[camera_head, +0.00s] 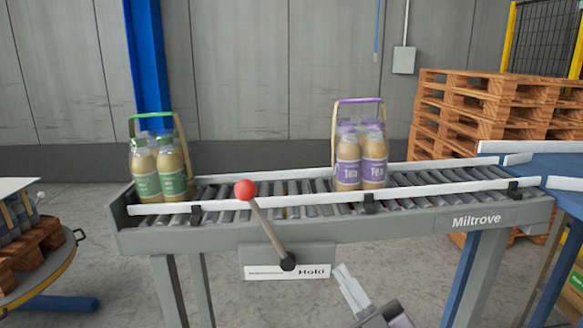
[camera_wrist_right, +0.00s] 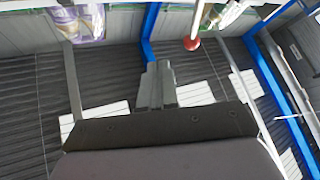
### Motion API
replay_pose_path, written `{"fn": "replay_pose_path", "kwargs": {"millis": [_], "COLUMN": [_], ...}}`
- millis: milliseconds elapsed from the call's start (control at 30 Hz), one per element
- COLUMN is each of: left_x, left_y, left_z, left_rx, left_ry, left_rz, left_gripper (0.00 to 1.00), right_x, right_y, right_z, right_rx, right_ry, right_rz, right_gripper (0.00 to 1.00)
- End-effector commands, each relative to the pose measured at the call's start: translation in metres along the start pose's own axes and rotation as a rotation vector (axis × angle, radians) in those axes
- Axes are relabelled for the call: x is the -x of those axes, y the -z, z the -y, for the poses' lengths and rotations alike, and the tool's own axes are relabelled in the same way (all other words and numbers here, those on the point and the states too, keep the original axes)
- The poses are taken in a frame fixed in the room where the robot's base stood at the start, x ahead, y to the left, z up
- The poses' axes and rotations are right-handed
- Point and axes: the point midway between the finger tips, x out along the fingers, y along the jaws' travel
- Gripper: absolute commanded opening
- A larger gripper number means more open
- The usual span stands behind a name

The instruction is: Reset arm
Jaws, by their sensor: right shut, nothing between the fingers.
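My right gripper (camera_head: 352,287) is at the bottom of the head view, in front of and below the conveyor (camera_head: 350,231). Its fingers are together with nothing between them, and it touches nothing that I can see. In the right wrist view the closed fingers (camera_wrist_right: 157,86) point away toward the conveyor side. A lever with a red ball knob (camera_head: 245,190) leans to the left from its pivot on the plate marked "Hold" (camera_head: 310,271), left of my right gripper. The knob also shows in the right wrist view (camera_wrist_right: 191,43). My left gripper is not in view.
A green-labelled bottle pack (camera_head: 158,178) stands at the conveyor's left end, and a purple-labelled pack (camera_head: 361,165) stands right of the middle. Wooden pallets (camera_head: 470,115) are stacked behind right. A round table (camera_head: 45,285) is at left, a blue conveyor (camera_head: 555,166) at right.

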Motion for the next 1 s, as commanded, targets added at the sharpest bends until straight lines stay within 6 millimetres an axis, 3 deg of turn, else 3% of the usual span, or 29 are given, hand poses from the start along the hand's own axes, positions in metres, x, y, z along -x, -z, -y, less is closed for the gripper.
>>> {"fn": "replay_pose_path", "kwargs": {"millis": [33,100,167,300,500,600,767,1000], "left_x": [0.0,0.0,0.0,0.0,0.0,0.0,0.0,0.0], "left_y": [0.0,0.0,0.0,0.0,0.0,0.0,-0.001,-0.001], "left_z": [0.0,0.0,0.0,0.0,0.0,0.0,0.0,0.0], "left_rx": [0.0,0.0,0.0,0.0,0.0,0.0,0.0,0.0], "left_ry": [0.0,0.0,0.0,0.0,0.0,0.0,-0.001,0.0], "left_rz": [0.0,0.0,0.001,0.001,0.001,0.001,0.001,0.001], "left_gripper": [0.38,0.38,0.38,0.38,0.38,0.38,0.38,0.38], "right_x": [0.024,0.056,0.087,0.168,0.283,0.322,0.351,0.353], "right_y": [-0.025,-0.054,-0.077,-0.12,-0.147,-0.148,-0.148,-0.148], "right_z": [0.006,0.013,0.021,0.042,0.073,0.084,0.091,0.092], "right_rx": [-0.05,-0.111,-0.162,-0.279,-0.418,-0.462,-0.494,-0.497], "right_ry": [-0.01,-0.024,-0.033,-0.048,-0.055,-0.055,-0.054,-0.054], "right_rz": [0.107,0.244,0.364,0.642,0.988,1.1,1.186,1.192], "right_gripper": [0.0,0.0,0.0,0.0,0.0,0.0,0.0,0.0]}}
